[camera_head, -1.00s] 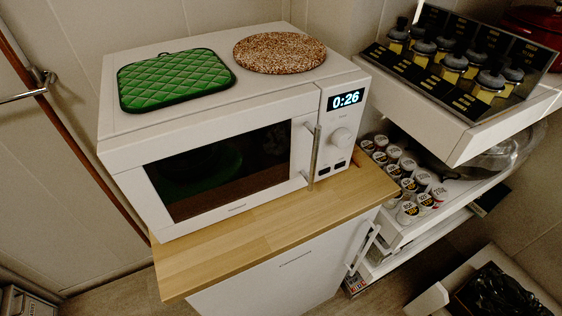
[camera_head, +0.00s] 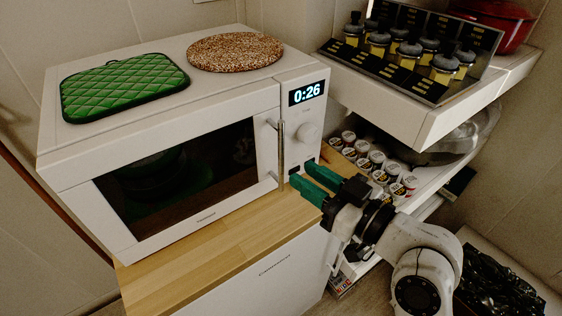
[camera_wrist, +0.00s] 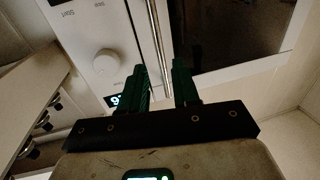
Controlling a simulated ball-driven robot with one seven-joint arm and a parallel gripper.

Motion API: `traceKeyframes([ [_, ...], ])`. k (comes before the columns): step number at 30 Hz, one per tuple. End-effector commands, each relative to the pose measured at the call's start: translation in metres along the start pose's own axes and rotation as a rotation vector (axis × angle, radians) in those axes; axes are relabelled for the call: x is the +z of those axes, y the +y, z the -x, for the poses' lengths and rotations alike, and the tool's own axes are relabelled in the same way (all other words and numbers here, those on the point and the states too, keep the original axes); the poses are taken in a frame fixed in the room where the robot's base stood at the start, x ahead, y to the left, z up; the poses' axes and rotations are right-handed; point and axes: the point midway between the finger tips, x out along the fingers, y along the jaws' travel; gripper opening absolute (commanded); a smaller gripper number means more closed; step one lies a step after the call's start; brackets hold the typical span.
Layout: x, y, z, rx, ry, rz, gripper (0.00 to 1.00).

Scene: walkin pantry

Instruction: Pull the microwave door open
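The white microwave (camera_head: 190,112) stands on a wooden-topped cabinet, its dark-windowed door (camera_head: 180,180) shut. The upright metal door handle (camera_head: 281,150) is at the door's right edge, and the handle (camera_wrist: 158,40) also shows in the wrist view. My gripper (camera_head: 301,173) has green fingers spread apart with nothing between them in the head view, just right of the handle's lower end. In the wrist view the handle runs into the gap of my gripper (camera_wrist: 160,66) in the picture. I cannot tell whether the fingertips reach around it; no contact shows.
A green quilted pad (camera_head: 125,86) and a round cork mat (camera_head: 235,52) lie on the microwave. The control knob (camera_head: 308,133) is beside the handle. Shelves with jars and several pods (camera_head: 376,158) stand close on the right. The area before the door is clear above the wooden top (camera_head: 200,245).

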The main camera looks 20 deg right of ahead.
Motion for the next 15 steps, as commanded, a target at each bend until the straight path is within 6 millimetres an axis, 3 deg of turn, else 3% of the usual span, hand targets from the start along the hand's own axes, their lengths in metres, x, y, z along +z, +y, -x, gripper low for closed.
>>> traceKeyframes([
  [6, -0.003, -0.001, -0.041, -0.002, -0.003, -0.001, 0.31],
  [15, -0.001, 0.0, -0.069, 0.0, -0.004, 0.0, 0.31],
])
